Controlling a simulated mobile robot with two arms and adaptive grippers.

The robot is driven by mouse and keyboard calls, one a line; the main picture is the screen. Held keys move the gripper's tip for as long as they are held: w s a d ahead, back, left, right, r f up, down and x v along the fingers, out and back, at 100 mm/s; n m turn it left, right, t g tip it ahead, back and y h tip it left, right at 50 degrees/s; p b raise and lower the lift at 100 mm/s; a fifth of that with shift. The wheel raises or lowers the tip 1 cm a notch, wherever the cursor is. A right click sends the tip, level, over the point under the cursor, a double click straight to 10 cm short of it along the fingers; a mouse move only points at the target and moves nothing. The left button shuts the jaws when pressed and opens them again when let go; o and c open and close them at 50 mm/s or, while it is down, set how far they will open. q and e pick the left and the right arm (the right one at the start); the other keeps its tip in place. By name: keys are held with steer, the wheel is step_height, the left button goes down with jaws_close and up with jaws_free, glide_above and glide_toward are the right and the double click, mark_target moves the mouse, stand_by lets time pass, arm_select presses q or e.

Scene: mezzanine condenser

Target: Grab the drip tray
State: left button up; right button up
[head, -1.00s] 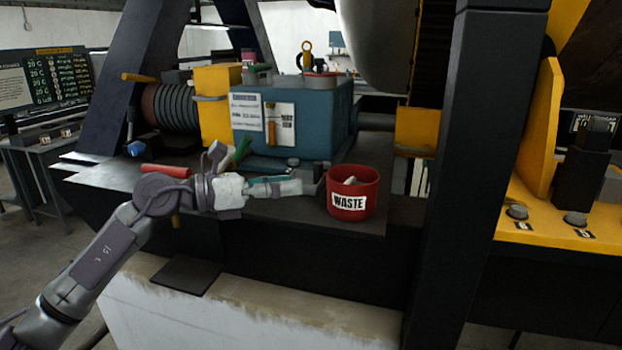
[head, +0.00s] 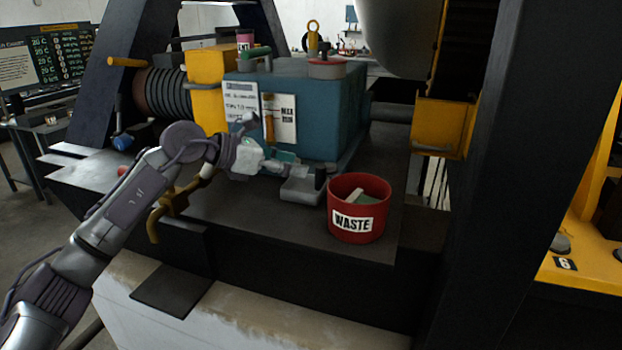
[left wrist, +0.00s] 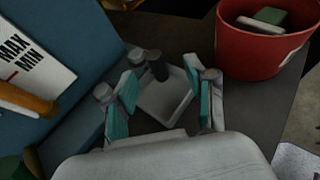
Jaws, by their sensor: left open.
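The drip tray is a small shallow grey tray (head: 300,192) on the dark bench top, in front of the blue box and left of the red waste bin. A dark upright cylinder stands at its far edge. My left gripper (head: 280,160) is open just behind and left of the tray in the head view. In the left wrist view the tray (left wrist: 165,103) shows between the two teal-padded fingers of the gripper (left wrist: 168,92). I cannot tell how far the fingers are above it. Nothing is held. My right gripper is not in view.
The red waste bin (head: 358,220), with scraps inside, stands close to the tray's right. The blue box (head: 330,110) rises behind it. A brass valve or pipe (head: 172,205) is under my left arm. The bench top is clear in front of the tray.

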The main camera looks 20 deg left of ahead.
mark_target(320, 166)
arm_select(q)
steer(key=x, duration=0.2)
steer(key=shift+w+d, duration=0.2)
steer(key=shift+w, duration=0.05)
steer(key=shift+w+d+f+p, duration=0.15)
steer(key=shift+w+f+p, duration=0.1)
steer(key=shift+p, duration=0.1)
steer(key=shift+w+d+f+p, duration=0.25)
steer(key=shift+w+d+p, duration=0.1)
steer(key=shift+w+p, duration=0.3)
steer(key=p+x, duration=0.1)
steer(key=x, duration=0.2)
steer(key=shift+w+f+p, duration=0.15)
steer(key=shift+f+p, duration=0.1)
steer(key=shift+p, duration=0.1)
steer(key=shift+w+f, duration=0.15)
steer(key=shift+c, duration=1.2)
steer(key=c, duration=0.8)
jaws_close()
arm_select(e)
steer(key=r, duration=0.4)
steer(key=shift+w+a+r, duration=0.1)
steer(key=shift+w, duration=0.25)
